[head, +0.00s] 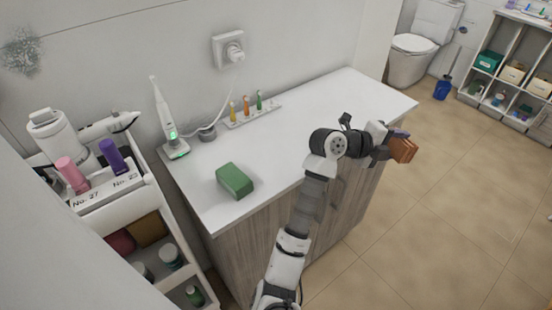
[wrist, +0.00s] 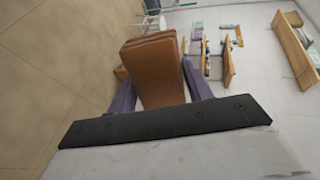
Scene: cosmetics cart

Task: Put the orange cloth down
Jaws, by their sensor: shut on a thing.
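The orange cloth (head: 403,149) is a folded, brownish-orange block held out past the right end of the white counter, over the floor. My gripper (head: 391,143) is shut on it. In the wrist view the cloth (wrist: 154,72) sits between the two purple fingers of my gripper (wrist: 153,92), and its far end sticks out beyond them. The part between the fingers is partly hidden by the gripper body.
The white countertop (head: 300,128) has free room in its middle and right. On it are a green block (head: 235,181), an electric toothbrush (head: 165,120) and a small rack (head: 252,115). A cosmetics cart (head: 112,200) stands at left. Shelves (head: 509,70) and a toilet (head: 423,45) stand far right.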

